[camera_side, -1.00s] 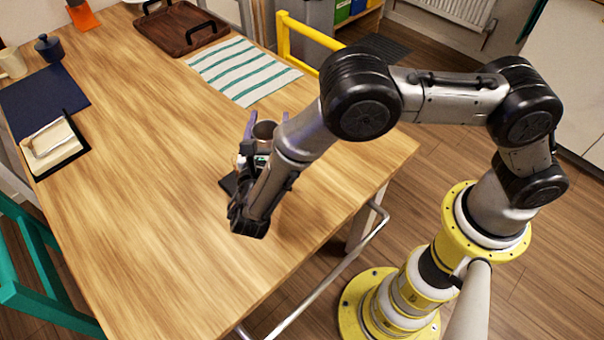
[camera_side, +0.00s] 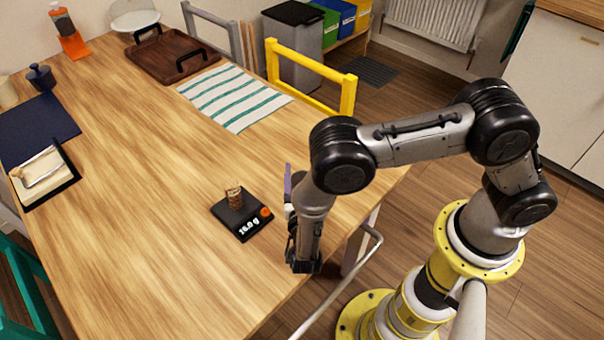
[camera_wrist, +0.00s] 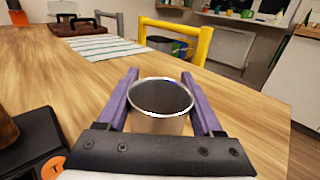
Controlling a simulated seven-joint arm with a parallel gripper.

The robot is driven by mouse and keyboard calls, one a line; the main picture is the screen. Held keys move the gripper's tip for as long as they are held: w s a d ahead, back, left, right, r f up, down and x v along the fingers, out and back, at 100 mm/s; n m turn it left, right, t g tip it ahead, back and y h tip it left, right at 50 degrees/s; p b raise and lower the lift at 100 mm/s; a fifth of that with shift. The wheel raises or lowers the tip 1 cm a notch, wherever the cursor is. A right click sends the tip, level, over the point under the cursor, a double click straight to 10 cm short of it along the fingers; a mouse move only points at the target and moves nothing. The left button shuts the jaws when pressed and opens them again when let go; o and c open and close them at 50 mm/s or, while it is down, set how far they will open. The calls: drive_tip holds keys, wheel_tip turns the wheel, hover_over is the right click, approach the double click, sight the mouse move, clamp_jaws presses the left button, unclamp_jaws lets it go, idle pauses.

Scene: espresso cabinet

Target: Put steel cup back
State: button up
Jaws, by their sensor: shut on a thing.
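The steel cup (camera_wrist: 158,123) is upright between the purple fingers of my gripper (camera_wrist: 162,85) in the wrist view, and its mouth faces up. The gripper is shut on the cup's sides. In the side view my gripper (camera_side: 288,183) is near the table's right edge, just right of the black scale (camera_side: 238,222), and my arm hides the cup there. The scale reads about 16.0 g and has an orange knob (camera_side: 265,212). A small brown object (camera_side: 233,195) stands on the scale.
A striped cloth (camera_side: 235,98) lies at the back, with a dark wooden tray (camera_side: 172,57) behind it. A yellow chair (camera_side: 310,68) stands at the table's far edge. The middle of the table is clear.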

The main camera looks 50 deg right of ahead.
drive_tip(key=shift+f, duration=0.3)
drive_tip(key=shift+f, duration=0.1)
drive_tip(key=o, duration=1.4)
drive_tip(key=shift+o, duration=0.2)
